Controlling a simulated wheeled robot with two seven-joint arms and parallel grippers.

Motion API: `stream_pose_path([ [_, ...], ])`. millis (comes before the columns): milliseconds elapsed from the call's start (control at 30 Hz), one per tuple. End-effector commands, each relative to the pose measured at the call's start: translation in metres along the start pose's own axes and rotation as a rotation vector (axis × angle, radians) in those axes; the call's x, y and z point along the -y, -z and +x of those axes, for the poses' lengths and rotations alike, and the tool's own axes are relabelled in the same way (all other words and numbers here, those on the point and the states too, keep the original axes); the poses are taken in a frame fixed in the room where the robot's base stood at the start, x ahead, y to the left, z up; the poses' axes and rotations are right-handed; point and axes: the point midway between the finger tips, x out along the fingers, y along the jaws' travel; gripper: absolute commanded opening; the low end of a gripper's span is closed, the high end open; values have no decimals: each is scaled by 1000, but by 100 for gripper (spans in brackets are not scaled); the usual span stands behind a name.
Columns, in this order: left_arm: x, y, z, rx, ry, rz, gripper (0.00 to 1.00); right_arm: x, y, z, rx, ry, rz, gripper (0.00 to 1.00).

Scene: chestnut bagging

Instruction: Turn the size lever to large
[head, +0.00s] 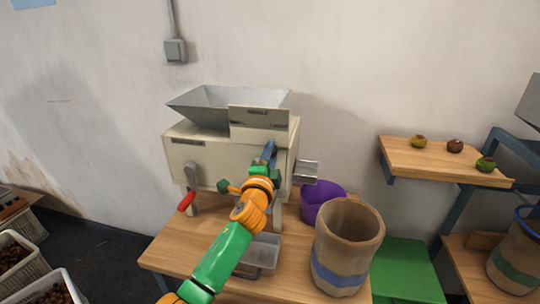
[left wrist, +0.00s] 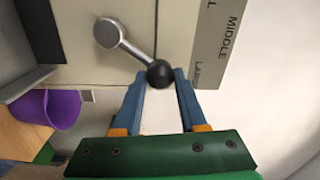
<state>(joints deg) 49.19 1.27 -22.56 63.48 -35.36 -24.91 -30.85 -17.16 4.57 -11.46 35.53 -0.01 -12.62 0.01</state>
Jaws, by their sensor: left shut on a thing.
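The size lever (left wrist: 132,50) is a short metal arm with a round pivot and a black ball knob (left wrist: 160,73). In the left wrist view the lever slants from its pivot down to the right. The knob sits beside the lower end of the label plate (left wrist: 207,55), nearest the partly readable word that starts with "LA", below "MIDDLE". My left gripper (left wrist: 161,76) is shut on the knob, its blue fingers on either side. In the head view my left gripper (head: 268,152) is at the front of the cream machine (head: 200,152) and hides the lever. My right gripper is out of view.
The machine, with a grey hopper (head: 200,105) and a red-handled crank (head: 187,201), stands on a wooden table (head: 165,251). A metal tray (head: 262,253), a purple bucket (head: 311,205) and a sack-like container (head: 343,245) stand close by.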

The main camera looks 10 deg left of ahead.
Motion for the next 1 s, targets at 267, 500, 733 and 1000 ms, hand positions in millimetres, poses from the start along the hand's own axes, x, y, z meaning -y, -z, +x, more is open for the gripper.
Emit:
stream_pose_path([
  [267,-1,0,0,1,-2,-3,60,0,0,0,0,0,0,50],
  [500,0,0,0,0,-1,-2,72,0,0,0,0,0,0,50],
  [733,1,-1,-8,1,1,-2,72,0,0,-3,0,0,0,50],
  [1000,-1,0,-49,-1,-2,-3,72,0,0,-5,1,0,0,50],
])
